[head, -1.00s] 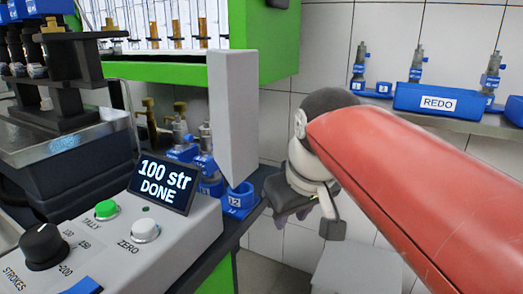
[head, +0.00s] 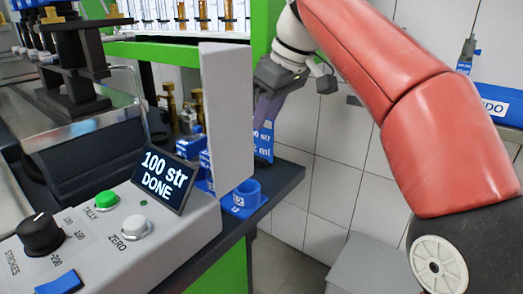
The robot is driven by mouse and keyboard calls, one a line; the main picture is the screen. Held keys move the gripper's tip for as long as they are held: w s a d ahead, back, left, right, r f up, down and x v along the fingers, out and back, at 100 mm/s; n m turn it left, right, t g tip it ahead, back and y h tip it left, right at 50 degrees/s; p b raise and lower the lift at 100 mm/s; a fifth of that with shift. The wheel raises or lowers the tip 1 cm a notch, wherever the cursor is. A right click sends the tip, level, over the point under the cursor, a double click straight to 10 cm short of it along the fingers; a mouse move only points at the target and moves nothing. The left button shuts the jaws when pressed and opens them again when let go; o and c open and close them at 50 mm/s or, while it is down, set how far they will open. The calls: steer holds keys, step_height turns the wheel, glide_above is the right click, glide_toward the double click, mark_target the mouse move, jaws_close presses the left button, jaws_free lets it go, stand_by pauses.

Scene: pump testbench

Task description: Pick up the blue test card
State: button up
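A blue card (head: 263,146) with white print, "2 ml" readable at its right, shows just right of the grey upright panel. The panel hides its left part. My gripper (head: 264,116) is above the bench's right end, fingers pointing down at the card's top. The fingers overlap the card in view. I cannot tell whether they are closed on it or only in front of or behind it. The card's lower edge is close to the bench top; contact is unclear.
The grey panel (head: 228,118) stands behind the control box. Its display (head: 165,180) reads "100 str DONE". A blue round holder (head: 242,198) sits at the bench edge (head: 285,178). A blue REDO block (head: 495,103) is on the right shelf. A grey box (head: 370,266) stands below.

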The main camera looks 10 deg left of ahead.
mark_target(261, 156)
steer(key=b+x, duration=0.1)
steer(key=x, duration=0.4)
steer(key=shift+w+f+b, duration=0.1)
steer(key=shift+f+b, duration=0.2)
jaws_close()
